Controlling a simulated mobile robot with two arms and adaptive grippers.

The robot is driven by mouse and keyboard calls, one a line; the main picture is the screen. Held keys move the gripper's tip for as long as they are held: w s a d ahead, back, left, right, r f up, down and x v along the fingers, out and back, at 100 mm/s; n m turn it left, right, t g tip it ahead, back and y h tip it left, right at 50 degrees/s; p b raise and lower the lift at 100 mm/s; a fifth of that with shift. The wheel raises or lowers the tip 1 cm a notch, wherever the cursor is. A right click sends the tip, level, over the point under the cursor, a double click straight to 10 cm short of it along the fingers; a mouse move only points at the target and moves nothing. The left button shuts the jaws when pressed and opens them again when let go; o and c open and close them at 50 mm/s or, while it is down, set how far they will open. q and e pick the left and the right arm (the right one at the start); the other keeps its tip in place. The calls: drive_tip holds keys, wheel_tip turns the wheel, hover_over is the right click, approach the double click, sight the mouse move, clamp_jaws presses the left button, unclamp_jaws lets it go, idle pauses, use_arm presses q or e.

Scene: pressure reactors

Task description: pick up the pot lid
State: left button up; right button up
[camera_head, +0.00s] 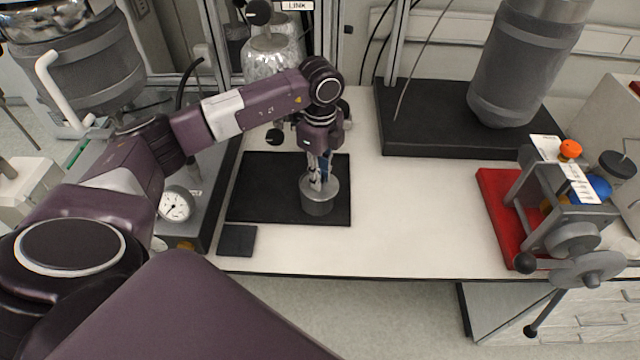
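A short grey metal cylinder with a flat round top, which looks like the pot lid (319,205), sits on the black mat (262,190) near its right side. My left gripper (319,181) points down over the middle of its top. The fingertips are at or just above the top surface, close together. They hide the middle of the top, so I cannot tell whether they grip a knob or part there. My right gripper is not in view.
A small dark square pad (237,241) lies by the table's front edge. A gauge (175,204) stands left of the mat. A red-based clamp device (500,205) and a large grey vessel (522,70) stand to the right. The white tabletop (420,215) between is clear.

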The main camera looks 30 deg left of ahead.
use_arm(q)
clamp_jaws()
drive_tip(key=shift+r, duration=0.15)
